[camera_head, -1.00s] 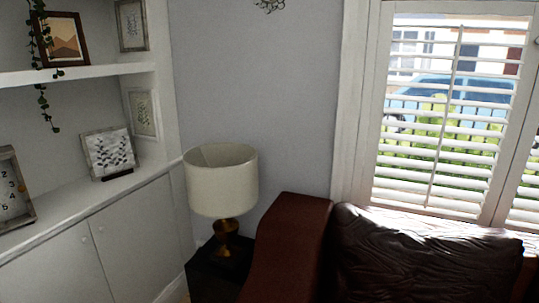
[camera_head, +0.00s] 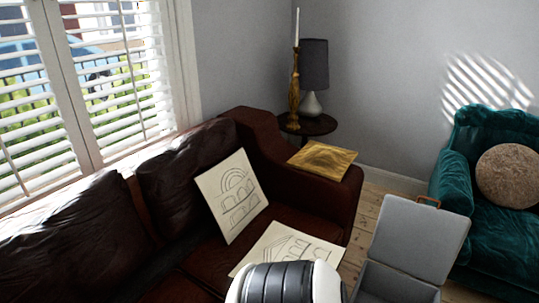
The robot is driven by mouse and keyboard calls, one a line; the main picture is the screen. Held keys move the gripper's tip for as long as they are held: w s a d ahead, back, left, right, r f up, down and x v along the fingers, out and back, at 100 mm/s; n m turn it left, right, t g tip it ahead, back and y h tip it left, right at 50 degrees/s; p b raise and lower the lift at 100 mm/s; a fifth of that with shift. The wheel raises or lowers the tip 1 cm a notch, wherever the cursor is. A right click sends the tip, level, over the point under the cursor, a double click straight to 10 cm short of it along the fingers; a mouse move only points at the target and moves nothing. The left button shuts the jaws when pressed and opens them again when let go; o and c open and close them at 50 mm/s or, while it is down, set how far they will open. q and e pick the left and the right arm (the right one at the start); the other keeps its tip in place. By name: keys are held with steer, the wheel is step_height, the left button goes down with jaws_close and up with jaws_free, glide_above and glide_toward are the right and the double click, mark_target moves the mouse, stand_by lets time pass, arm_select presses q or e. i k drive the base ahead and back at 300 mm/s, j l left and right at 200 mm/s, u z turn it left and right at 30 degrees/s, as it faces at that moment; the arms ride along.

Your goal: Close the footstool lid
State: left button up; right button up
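The footstool (camera_head: 396,284) stands on the floorboards at the lower right of the head view, between the brown sofa and the teal armchair. It is a grey box, and its lower part is cut off by the frame's bottom edge. Its lid (camera_head: 420,238) is open and stands raised, leaning slightly back, with a small brown tab or handle at its top edge. A white and black part of my own arm shows at the bottom centre. Neither of my grippers is in view.
A brown leather sofa (camera_head: 262,212) fills the left and middle, with two drawn sheets and a gold cloth (camera_head: 322,159) on it. A teal armchair (camera_head: 455,182) with a round cushion is at right. A side table (camera_head: 308,124) holds a lamp and candlestick. Bare floor (camera_head: 372,208) shows between sofa and armchair.

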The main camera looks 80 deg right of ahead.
mark_target(415, 239)
steer(key=k+z, duration=0.3)
steer(key=z, duration=0.15)
steer(key=k+l+z, duration=0.15)
steer(key=z, duration=0.75)
steer(key=j+z, duration=0.1)
steer(key=z, duration=0.75)
steer(key=j+z, duration=0.1)
steer(key=z, duration=0.35)
steer(key=k+z, duration=0.1)
steer(key=z, duration=0.75)
steer(key=k+j+z, duration=0.25)
steer(key=k+j, duration=0.15)
steer(key=i+z, duration=0.1)
steer(key=z, duration=0.3)
steer(key=i+z, duration=0.15)
steer(key=z, duration=0.25)
